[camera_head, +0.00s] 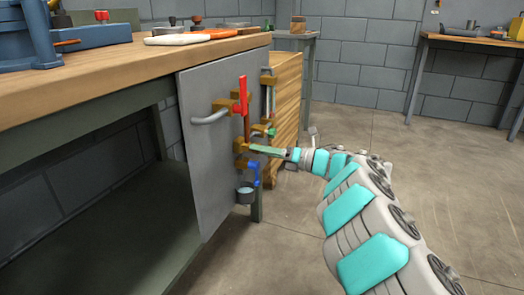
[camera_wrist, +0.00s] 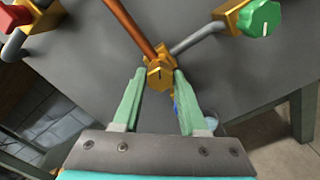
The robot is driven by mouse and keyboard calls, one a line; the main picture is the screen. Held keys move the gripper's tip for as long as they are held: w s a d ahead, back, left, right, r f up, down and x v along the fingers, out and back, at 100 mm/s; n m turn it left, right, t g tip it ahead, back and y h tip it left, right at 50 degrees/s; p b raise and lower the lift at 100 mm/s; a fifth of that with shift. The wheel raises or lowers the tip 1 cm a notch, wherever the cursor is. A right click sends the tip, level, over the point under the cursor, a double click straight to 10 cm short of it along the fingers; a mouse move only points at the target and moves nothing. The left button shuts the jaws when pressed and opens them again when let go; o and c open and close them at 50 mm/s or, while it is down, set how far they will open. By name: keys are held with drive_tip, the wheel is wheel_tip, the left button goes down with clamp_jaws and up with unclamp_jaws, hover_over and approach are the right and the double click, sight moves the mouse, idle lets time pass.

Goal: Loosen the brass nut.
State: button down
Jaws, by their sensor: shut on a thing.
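The brass nut (camera_wrist: 160,73) is a faceted fitting with a dark line on its face, at the lower end of a copper pipe (camera_wrist: 130,24) in the wrist view. My gripper (camera_wrist: 160,82) has its two green fingers on either side of the nut, shut on it. In the head view, my gripper (camera_head: 254,148) reaches in from the right to the brass fitting (camera_head: 241,146) on the grey panel (camera_head: 207,160). The fingers partly hide the nut there.
A red lever valve (camera_head: 242,96) sits above the nut, and a blue handle (camera_head: 254,172) and a small grey cup (camera_head: 245,194) sit below. A green knob (camera_wrist: 259,18) is at upper right in the wrist view. The wooden bench (camera_head: 130,57) stands left; floor at right is clear.

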drive_tip(key=n, duration=0.5)
drive_tip(key=shift+f+n, duration=0.1)
drive_tip(key=shift+n, duration=0.6)
drive_tip(key=shift+c, duration=2.2)
unclamp_jaws()
drive_tip(key=v, duration=0.7)
drive_tip(key=shift+d, duration=0.4)
